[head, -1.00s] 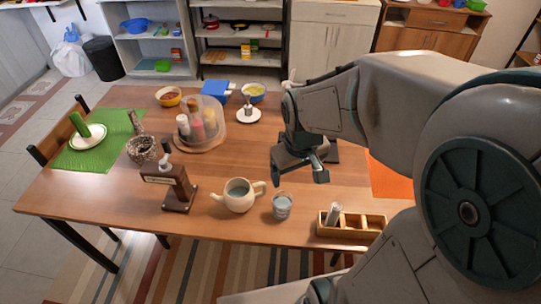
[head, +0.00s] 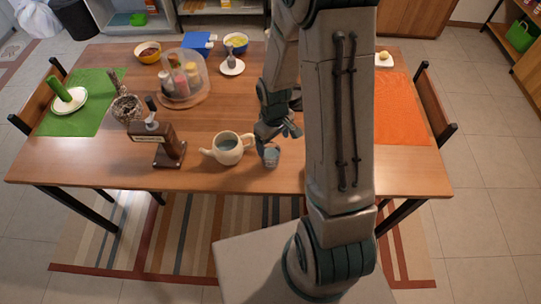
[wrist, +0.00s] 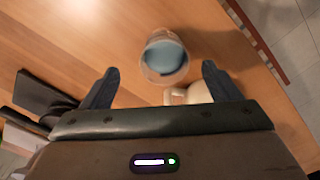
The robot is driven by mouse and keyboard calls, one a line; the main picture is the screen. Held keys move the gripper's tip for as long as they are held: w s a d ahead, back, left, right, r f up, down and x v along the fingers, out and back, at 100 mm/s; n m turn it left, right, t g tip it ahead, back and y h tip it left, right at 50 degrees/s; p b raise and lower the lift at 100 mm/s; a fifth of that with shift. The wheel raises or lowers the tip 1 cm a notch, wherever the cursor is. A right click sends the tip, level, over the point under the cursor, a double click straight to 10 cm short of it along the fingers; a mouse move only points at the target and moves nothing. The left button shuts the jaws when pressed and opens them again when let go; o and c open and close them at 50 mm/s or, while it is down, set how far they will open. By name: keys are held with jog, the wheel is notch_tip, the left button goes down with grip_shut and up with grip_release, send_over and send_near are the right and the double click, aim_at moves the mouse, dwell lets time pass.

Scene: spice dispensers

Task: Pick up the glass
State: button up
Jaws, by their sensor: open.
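The glass (head: 271,156) stands on the wooden table, to the right of the teapot in the head view. It is clear with bluish liquid inside. In the wrist view the glass (wrist: 164,58) lies ahead of my fingers, roughly midway between them and slightly beyond the tips. My gripper (head: 275,134) is open and empty, just above and behind the glass in the head view. In the wrist view my gripper (wrist: 160,72) shows its two dark fingers spread wide. I cannot tell the exact height gap to the glass.
The cream teapot (head: 227,148) is close beside the glass; part of the teapot (wrist: 190,94) shows near the right finger. A wooden dispenser (head: 160,146) stands further left. A spice carousel (head: 183,80) is behind. My arm hides the table right of the glass.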

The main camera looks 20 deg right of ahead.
send_near(271, 155)
jog(key=shift+s+f, duration=1.15)
jog(key=shift+s, duration=0.05)
jog(key=shift+w+a+f+p, duration=0.15)
jog(key=shift+f+p, duration=0.3)
jog(key=shift+f, duration=0.6)
jog(key=shift+w+a+f+p, duration=0.15)
jog(key=shift+f+p, duration=0.25)
jog(key=shift+f, duration=0.65)
jog(key=shift+s+f, duration=0.1)
jog(key=shift+f, duration=0.45)
jog(key=c, duration=1.2)
